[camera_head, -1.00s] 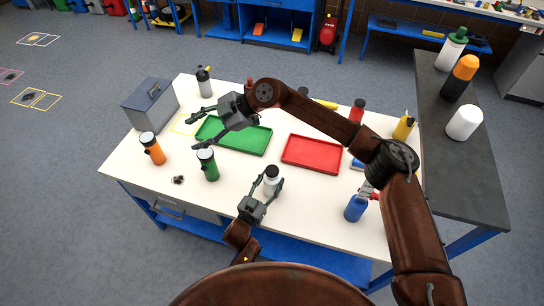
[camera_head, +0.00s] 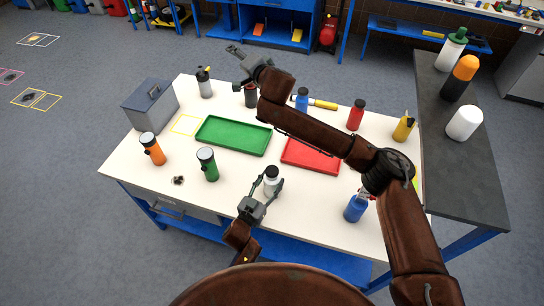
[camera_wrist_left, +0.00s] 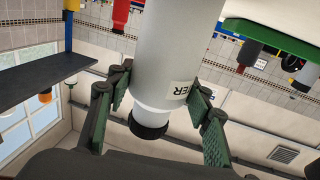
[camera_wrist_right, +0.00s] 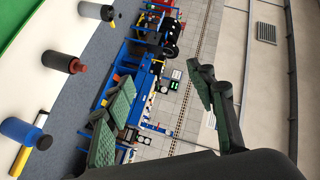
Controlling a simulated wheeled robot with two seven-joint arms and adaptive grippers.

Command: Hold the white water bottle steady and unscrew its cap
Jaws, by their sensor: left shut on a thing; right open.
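The white water bottle (camera_head: 272,184) stands upright near the table's front edge, with its dark cap (camera_head: 271,169) on top. My left gripper (camera_head: 269,186) is shut around its body from the front. In the left wrist view the bottle (camera_wrist_left: 178,40) sits between both finger pads (camera_wrist_left: 160,88). Part of its label and its black cap (camera_wrist_left: 149,124) show there, with the cap clear of the fingers. My right gripper (camera_head: 236,63) is open and empty, raised over the table's far side, well away from the bottle. Its spread fingers (camera_wrist_right: 165,112) show in the right wrist view.
A green tray (camera_head: 233,148) and a red tray (camera_head: 312,166) lie behind the bottle. A green bottle (camera_head: 208,166) and an orange one (camera_head: 153,150) stand to the left, a blue one (camera_head: 355,209) to the right. My right forearm crosses above the red tray.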

